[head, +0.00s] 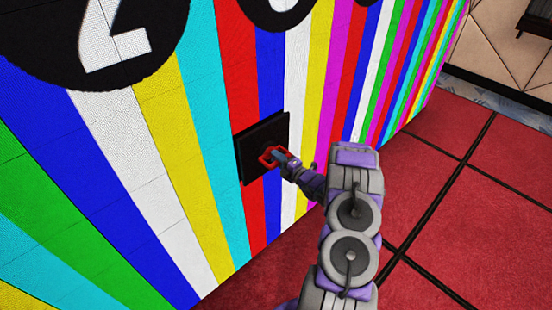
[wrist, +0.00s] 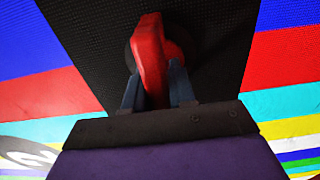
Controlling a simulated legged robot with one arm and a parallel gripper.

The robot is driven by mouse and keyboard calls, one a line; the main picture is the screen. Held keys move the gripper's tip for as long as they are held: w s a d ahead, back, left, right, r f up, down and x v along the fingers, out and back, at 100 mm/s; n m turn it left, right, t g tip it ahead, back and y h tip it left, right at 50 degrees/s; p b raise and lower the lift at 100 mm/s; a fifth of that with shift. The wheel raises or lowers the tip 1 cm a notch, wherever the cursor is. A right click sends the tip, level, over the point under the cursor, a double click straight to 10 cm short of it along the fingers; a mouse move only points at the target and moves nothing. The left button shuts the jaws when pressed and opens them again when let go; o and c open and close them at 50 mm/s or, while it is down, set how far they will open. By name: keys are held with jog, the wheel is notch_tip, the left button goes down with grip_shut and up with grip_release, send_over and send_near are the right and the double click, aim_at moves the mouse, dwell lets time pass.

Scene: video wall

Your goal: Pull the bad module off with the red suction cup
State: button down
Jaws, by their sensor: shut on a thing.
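The bad module (head: 248,158) is a black, unlit square low on the striped video wall. It appears to stand out from the wall, with dark side edges showing. In the wrist view its black face (wrist: 215,45) fills the middle. The red suction cup (head: 268,156) is against the module's face; in the wrist view its red handle (wrist: 151,60) stands over a dark round pad. My gripper (head: 276,158) is shut on the red handle, with a finger on each side of it in the wrist view (wrist: 155,90). The pad's underside is hidden.
The video wall (head: 170,140) shows bright colour stripes and black circles with white figures. Red floor tiles (head: 440,200) with dark seams lie clear to the right. A beige panelled wall (head: 500,45) with a dark object (head: 537,18) stands at the back right.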

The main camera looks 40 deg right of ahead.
jog(key=shift+s+d+b, duration=0.2)
jog(key=shift+s+b, duration=0.7)
jog(key=shift+s, duration=1.3)
jog(key=shift+r, duration=0.1)
